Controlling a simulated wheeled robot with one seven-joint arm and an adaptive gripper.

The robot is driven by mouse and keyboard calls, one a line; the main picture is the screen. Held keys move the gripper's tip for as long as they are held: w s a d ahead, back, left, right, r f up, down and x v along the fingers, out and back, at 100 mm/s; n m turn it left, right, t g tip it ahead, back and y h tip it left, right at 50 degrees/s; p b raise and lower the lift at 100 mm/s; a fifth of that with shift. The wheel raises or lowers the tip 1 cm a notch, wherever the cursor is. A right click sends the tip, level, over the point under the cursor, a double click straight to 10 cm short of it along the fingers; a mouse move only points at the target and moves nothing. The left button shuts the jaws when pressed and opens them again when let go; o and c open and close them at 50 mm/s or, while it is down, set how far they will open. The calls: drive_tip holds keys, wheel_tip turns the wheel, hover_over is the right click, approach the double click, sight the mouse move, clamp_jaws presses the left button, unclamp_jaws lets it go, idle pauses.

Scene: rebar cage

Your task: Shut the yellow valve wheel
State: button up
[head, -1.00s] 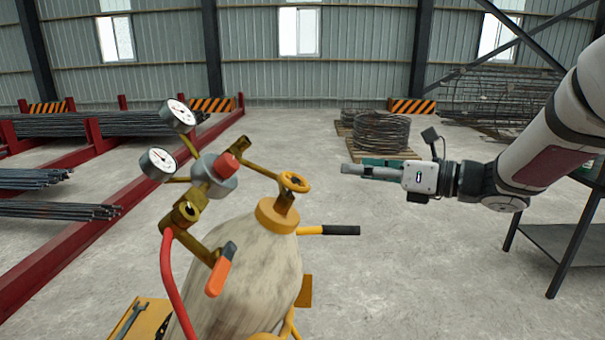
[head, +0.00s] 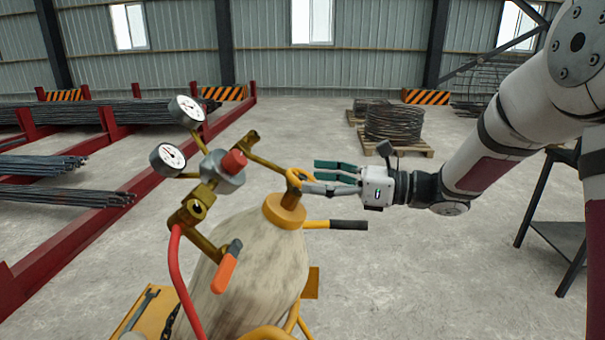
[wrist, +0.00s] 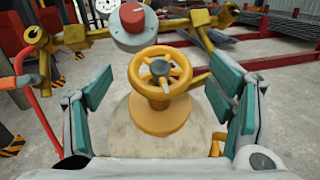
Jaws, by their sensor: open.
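The yellow valve wheel (wrist: 160,72) is a spoked ring with a grey hub on top of a pale, worn cylinder (head: 250,275). In the wrist view the wheel sits midway between the green pads of my gripper (wrist: 163,100), with clear gaps on both sides. In the head view my gripper (head: 330,178) comes from the right with its fingers reaching toward the wheel (head: 297,178). The nearer finger overlaps the wheel's right edge there, and I cannot tell from that view whether it touches. The gripper is open and empty.
A brass regulator with a red knob (head: 234,162), two gauges (head: 187,110) and a red hose (head: 178,285) stands close left of the wheel. An orange-handled lever (head: 226,270) hangs below. A black-tipped bar (head: 348,225) sticks out right.

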sight(303, 177)
drive_tip(key=shift+x, duration=1.7)
drive_tip(key=c, duration=1.2)
drive_tip(key=shift+o, duration=0.2)
